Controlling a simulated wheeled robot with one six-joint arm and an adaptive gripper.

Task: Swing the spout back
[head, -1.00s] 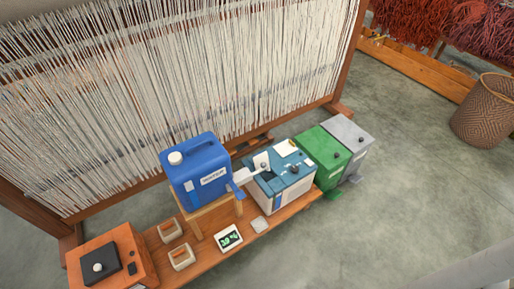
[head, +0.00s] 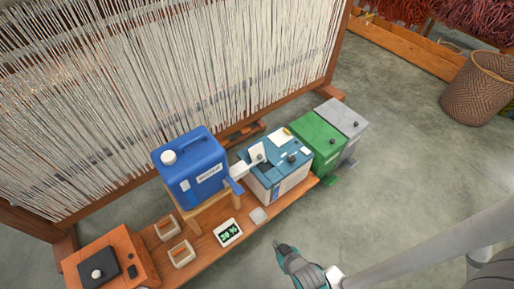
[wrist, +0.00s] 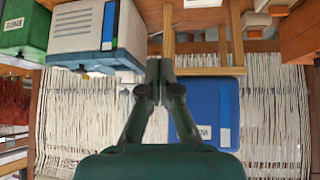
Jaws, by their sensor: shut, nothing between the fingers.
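The spout (head: 240,171) is a pale arm with a blue base on the front of the blue water jug (head: 192,178). It points right, and its tip reaches the top of the teal-and-white machine (head: 275,170), beside a raised white flap (head: 257,152). My gripper (head: 280,246) is over the floor in front of the bench, apart from the spout. In the wrist view, which is upside down, my gripper (wrist: 162,68) is shut and empty. The jug (wrist: 215,115) shows behind it there.
The jug stands on a wooden stand (head: 208,213) on a low bench (head: 205,245). A green bin (head: 315,145) and a grey bin (head: 345,122) stand right of the machine. A small display (head: 228,233) lies in front. A loom (head: 150,80) stands close behind.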

